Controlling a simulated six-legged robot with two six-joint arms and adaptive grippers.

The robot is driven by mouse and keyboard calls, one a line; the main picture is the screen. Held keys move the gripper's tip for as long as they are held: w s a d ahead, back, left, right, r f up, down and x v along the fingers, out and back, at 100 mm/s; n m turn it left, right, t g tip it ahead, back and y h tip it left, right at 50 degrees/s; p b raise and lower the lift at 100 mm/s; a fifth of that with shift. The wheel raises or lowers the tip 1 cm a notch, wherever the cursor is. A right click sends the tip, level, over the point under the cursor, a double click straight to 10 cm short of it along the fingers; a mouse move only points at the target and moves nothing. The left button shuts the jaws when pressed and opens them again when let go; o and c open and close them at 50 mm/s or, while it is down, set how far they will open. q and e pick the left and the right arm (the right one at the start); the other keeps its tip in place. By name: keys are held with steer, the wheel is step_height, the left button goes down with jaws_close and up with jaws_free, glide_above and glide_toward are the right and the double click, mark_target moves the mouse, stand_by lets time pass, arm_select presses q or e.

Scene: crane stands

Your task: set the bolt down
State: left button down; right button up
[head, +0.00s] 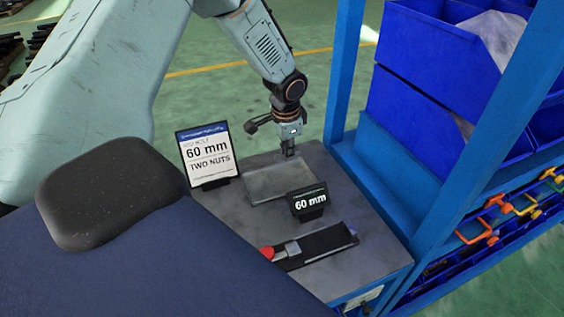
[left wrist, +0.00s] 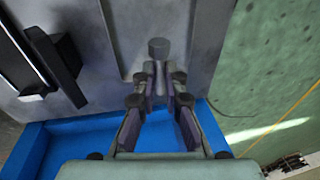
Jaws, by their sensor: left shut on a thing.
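My left gripper (head: 288,151) points down over the back part of a shallow grey metal tray (head: 265,187) on the grey bench top. In the left wrist view its two fingers (left wrist: 158,75) are closed around a grey bolt, whose round head (left wrist: 158,47) shows just beyond the fingertips. The bolt's shank is mostly hidden between the fingers. In the head view the bolt is too small to make out clearly. I cannot tell whether it touches the tray. My right gripper is not in view.
A sign (head: 208,155) reading "60 mm, TWO NUTS" stands left of the tray. A small black "60 mm" display (head: 308,203) stands at its front right. A black fixture (head: 318,245) with a red knob lies nearer. A blue rack (head: 435,215) with bins borders the bench's right.

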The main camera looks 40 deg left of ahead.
mark_target(287, 178)
arm_select(q)
step_height(287, 178, down, 7)
steer(key=shift+w+f, duration=0.1)
steer(key=shift+f, duration=0.15)
steer(key=shift+f, duration=0.15)
steer(key=c, duration=1.9)
jaws_free()
steer(key=shift+f, duration=0.1)
steer(key=o, duration=0.5)
steer(key=r, duration=0.4)
steer(key=s+r, duration=0.1)
steer(key=r, duration=0.3)
steer(key=s+d+r, duration=0.1)
steer(key=r, duration=0.3)
steer(key=shift+r+p, duration=0.1)
steer(key=shift+p, duration=0.3)
